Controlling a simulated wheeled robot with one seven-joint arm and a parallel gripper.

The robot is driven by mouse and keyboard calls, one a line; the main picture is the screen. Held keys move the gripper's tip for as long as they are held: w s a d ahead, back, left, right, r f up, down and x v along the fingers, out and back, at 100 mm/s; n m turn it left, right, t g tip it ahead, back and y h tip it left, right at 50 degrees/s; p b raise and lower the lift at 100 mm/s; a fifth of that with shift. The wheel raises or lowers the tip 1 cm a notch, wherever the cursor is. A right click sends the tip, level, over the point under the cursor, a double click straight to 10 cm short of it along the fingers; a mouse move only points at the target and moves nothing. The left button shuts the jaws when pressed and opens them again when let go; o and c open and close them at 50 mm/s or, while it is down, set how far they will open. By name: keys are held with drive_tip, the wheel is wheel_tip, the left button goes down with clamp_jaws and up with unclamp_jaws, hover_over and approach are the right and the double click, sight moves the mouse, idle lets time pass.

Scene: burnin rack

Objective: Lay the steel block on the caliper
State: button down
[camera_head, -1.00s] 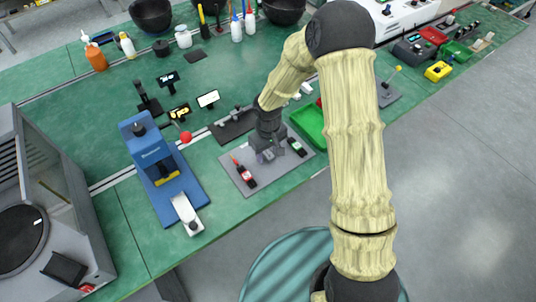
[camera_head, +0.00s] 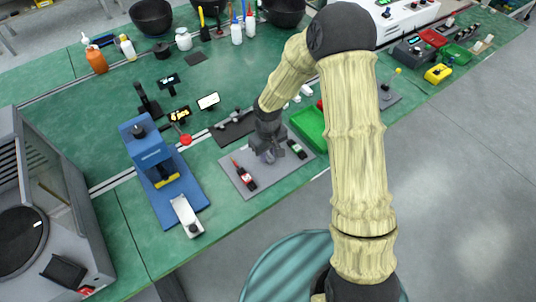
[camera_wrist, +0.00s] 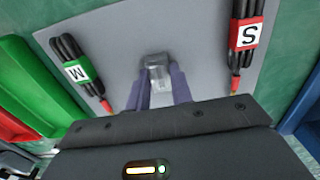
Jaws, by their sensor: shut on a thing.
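My gripper (camera_head: 267,150) is over the grey mat (camera_head: 232,177) near the bench's front edge. In the wrist view its two fingers (camera_wrist: 157,88) close on a small grey steel block (camera_wrist: 156,62) at their tips. The block shows against the mat between two dark cable bundles. I cannot tell how high it is above the mat. In the head view the gripper mostly hides the block. I cannot make out the caliper for certain; a dark plate (camera_head: 228,134) with small metal items lies just behind the mat.
A red-tagged cable bundle (camera_head: 244,177) and a green-tagged one (camera_head: 297,149) lie on the mat. A green tray (camera_head: 309,124) stands to the right. A blue press-like device (camera_head: 160,165) stands to the left, and small displays (camera_head: 208,101) stand behind. Some green bench top between them is clear.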

sight(268, 155)
wheel_tip(268, 155, up, 10)
idle(0.4)
drive_tip(key=shift+w+f, duration=0.1)
drive_tip(key=shift+f, duration=0.15)
